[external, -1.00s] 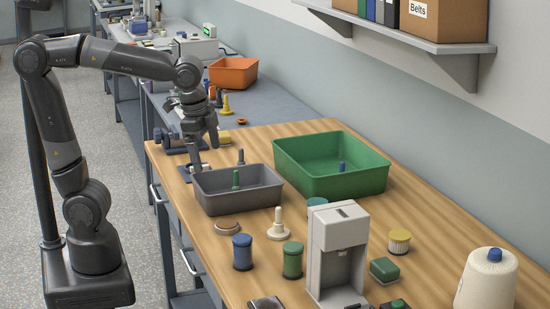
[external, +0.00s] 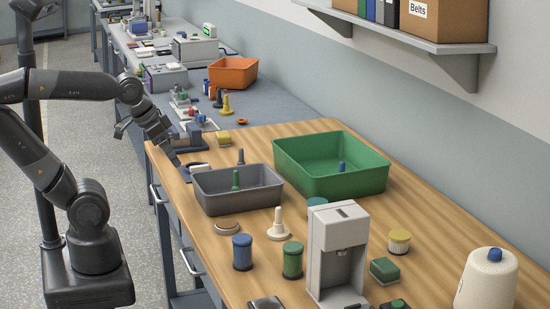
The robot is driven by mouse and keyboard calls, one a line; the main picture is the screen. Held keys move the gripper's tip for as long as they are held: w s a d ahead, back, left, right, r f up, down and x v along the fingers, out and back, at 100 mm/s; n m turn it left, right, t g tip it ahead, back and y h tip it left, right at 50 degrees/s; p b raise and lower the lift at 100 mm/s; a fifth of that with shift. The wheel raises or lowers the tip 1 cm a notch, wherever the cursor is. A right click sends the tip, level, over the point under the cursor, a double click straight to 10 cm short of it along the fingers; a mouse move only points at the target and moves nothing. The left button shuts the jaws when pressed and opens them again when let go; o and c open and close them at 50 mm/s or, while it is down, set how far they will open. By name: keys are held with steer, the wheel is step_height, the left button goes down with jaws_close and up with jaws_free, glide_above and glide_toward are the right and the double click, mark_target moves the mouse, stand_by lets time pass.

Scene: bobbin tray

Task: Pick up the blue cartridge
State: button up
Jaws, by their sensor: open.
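The blue cartridge (external: 242,252), a short upright cylinder with dark ends, stands on the wooden table in front of the grey bin. A similar green cartridge (external: 292,260) stands to its right. My gripper (external: 177,161) is open, tilted down to the right at the table's left edge, behind and left of the grey bin. It is apart from the blue cartridge, and I see nothing held in it. The fingertips are small and dark here.
The grey bin (external: 207,196) holds a green peg and stands between my gripper and the cartridges. A green bin (external: 346,183), a grey dispenser (external: 325,232) and a white peg (external: 278,231) stand nearby. A round disc (external: 227,227) lies left of the white peg.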

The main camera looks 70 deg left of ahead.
steer(key=shift+c, duration=0.3)
steer(key=m+g+h, duration=0.1)
steer(key=m, duration=0.3)
glide_above(235, 239)
steer(key=s, duration=0.2)
steer(key=f, duration=0.7)
steer(key=a+f, duration=0.1)
steer(key=f, duration=0.2)
steer(key=shift+s+f, duration=0.1)
steer(key=shift+f, duration=0.05)
steer(key=x, duration=0.5)
steer(key=shift+d, duration=0.15)
steer(key=shift+w+x, duration=0.2)
steer(key=shift+x, duration=1.1)
steer(key=shift+w+x, duration=0.15)
steer(key=shift+x, duration=1.15)
